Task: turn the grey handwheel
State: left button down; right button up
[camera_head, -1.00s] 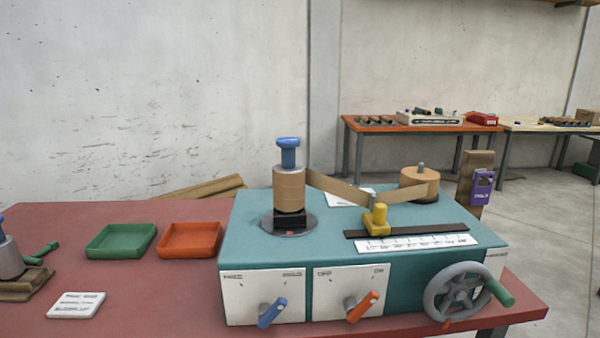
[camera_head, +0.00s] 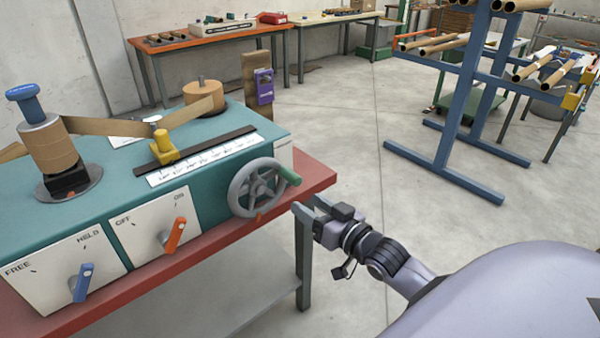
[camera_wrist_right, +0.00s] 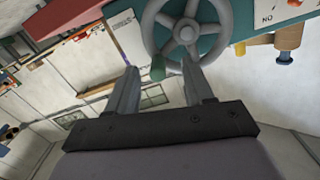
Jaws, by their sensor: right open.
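The grey handwheel (camera_head: 257,187) is on the front right of the teal winder (camera_head: 210,143), with a green handle (camera_head: 287,173) sticking out from its rim. My right gripper (camera_head: 304,207) is just to the right of the wheel and below its handle, apart from them, open and empty. In the right wrist view the open fingers (camera_wrist_right: 157,85) point at the handwheel (camera_wrist_right: 186,32). The green handle (camera_wrist_right: 158,68) shows between the fingertips there. My left gripper is not in view.
The blue lever (camera_head: 82,283) and orange lever (camera_head: 174,235) are on the winder's front panels. The red table (camera_head: 322,176) ends near my right gripper. Open floor lies to the right, with a blue rack (camera_head: 465,110) further back.

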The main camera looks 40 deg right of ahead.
aim_at(299, 182)
jog(key=r, duration=0.1)
jog(key=w+d+r, duration=0.1)
jog(key=shift+w+d+r+t, duration=0.2)
jog(key=shift+d+r+t, duration=0.1)
jog(key=shift+r, duration=0.05)
jog(key=shift+w+a, duration=0.2)
jog(key=shift+w, duration=1.5)
jog(key=shift+w+a, duration=0.2)
jog(key=shift+w, duration=1.5)
jog(key=shift+f, duration=0.1)
grip_shut()
